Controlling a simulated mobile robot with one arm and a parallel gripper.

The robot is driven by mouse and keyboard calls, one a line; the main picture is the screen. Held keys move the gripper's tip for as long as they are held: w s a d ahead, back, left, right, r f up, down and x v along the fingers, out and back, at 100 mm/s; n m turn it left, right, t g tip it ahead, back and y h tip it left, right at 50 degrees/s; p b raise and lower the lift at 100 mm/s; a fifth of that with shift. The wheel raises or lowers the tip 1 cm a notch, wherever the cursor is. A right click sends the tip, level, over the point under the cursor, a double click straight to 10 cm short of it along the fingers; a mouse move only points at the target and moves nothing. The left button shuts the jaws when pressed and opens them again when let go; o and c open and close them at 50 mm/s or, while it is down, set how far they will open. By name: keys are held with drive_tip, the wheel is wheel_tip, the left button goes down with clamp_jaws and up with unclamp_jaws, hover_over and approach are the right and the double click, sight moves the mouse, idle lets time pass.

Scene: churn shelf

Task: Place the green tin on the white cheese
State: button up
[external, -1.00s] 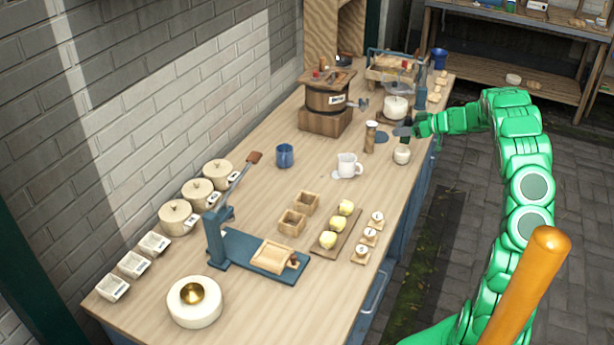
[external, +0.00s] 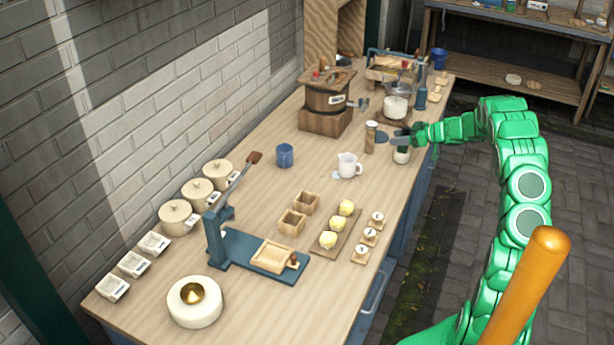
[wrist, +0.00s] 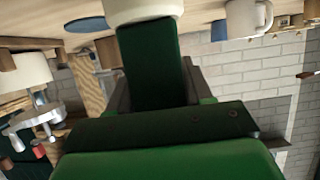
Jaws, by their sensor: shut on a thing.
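The dark green tin (external: 402,143) is held upright by my gripper (external: 401,140) near the right edge of the table. In the wrist view the tin (wrist: 152,65) fills the space between the jaws. The small round white cheese (external: 402,157) is directly beneath the tin. In the wrist view the pale cheese (wrist: 143,10) meets the tin's end at the top of the picture. The tin appears to touch it, but I cannot tell whether it bears weight. My gripper is shut on the tin.
A brown cylinder with a pale top (external: 370,139) stands just left of my gripper, close to a blue disc (external: 382,136). A white mug (external: 348,166) stands farther left. A white pot (external: 395,107) is behind. The table's right edge is close.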

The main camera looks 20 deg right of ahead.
drive_tip(key=o, duration=1.1)
drive_tip(key=shift+r, duration=0.15)
drive_tip(key=v, duration=1.2)
drive_tip(key=shift+w+r, duration=0.1)
